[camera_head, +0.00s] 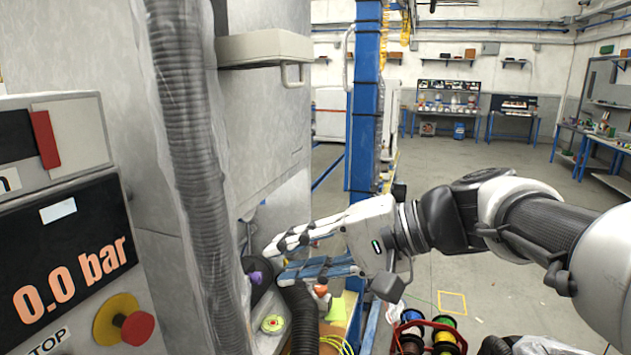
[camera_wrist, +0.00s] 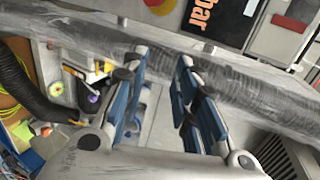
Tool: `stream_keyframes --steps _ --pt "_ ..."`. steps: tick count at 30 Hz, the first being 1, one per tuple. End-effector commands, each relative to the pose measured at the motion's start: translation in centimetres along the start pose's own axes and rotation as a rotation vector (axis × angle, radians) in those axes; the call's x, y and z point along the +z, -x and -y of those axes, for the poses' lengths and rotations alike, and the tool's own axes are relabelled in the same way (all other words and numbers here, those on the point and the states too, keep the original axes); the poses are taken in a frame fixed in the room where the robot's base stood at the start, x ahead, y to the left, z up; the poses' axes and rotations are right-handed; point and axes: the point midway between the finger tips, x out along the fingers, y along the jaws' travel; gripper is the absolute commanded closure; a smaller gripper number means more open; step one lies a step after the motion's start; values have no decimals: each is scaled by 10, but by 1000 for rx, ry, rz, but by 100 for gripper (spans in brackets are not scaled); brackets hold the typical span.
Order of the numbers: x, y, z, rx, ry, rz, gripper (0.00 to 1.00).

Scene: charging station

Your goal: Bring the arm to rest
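My gripper (camera_head: 280,258) is in the middle of the head view, stretched to the left toward the grey machine cabinet (camera_head: 262,120). The arm comes in from the right edge. In the wrist view the two blue-padded fingers (camera_wrist: 158,92) stand apart with a clear gap and nothing between them. The gripper is open and empty. A dark knob with a purple centre (camera_head: 257,277) is just left of the fingertips in the head view. I cannot tell whether the fingers touch it.
A grey corrugated hose (camera_head: 190,150) runs down the cabinet and crosses beyond the fingers in the wrist view. A control panel (camera_head: 75,235) reads 0.0 bar. A blue post (camera_head: 366,100) stands behind my gripper. Cable spools (camera_head: 428,335) are below the arm. Floor at right is open.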

Motion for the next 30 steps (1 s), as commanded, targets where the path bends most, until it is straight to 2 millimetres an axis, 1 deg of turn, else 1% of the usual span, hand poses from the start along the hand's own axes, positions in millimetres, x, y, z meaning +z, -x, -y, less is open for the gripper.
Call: stream_keyframes --steps 1,2,3,4,5,6,9,12,15,18,21,30 --pt "27 1 -29 124 31 -12 73" --pt "40 3 -48 200 51 -21 73" --pt "56 9 -74 300 79 -36 73" --pt "67 14 -94 375 105 -46 73" --pt "77 20 -114 448 132 -59 73" --pt "88 31 -139 542 172 -77 73" --pt "108 59 -192 746 281 -123 73" --pt "118 85 -228 899 382 -162 73" --pt "121 102 -250 997 459 -189 73" --pt "122 111 -260 1046 499 -202 73" --pt "122 114 -262 1061 510 -206 73" --pt "122 114 -262 1060 508 -204 73"
